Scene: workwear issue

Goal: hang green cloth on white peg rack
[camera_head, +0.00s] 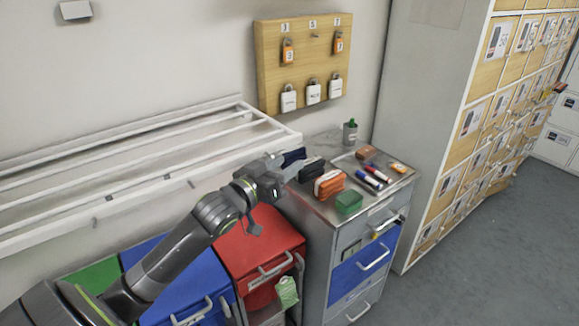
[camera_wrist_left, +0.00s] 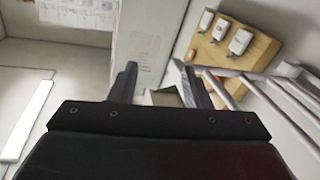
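A light green, crumpled cloth-like piece (camera_head: 287,292) hangs at the front of the red bin, below its handle. The white rack (camera_head: 118,200) is fixed to the wall at left, with long bars and small pegs along its front rail. Part of it also shows at the right of the left wrist view (camera_wrist_left: 295,93). My left gripper (camera_head: 292,158) is raised by the rack's right end, above the bins and away from the cloth. In the left wrist view its two fingers (camera_wrist_left: 158,85) are apart, with nothing held between them. My right gripper is out of view.
A metal cabinet top (camera_head: 325,212) holds a green box (camera_head: 349,202), an orange item (camera_head: 328,184), markers and a small bottle (camera_head: 350,131). A wooden lock board (camera_head: 303,62) hangs behind. Lockers (camera_head: 490,110) stand at right; the floor (camera_head: 480,250) is clear.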

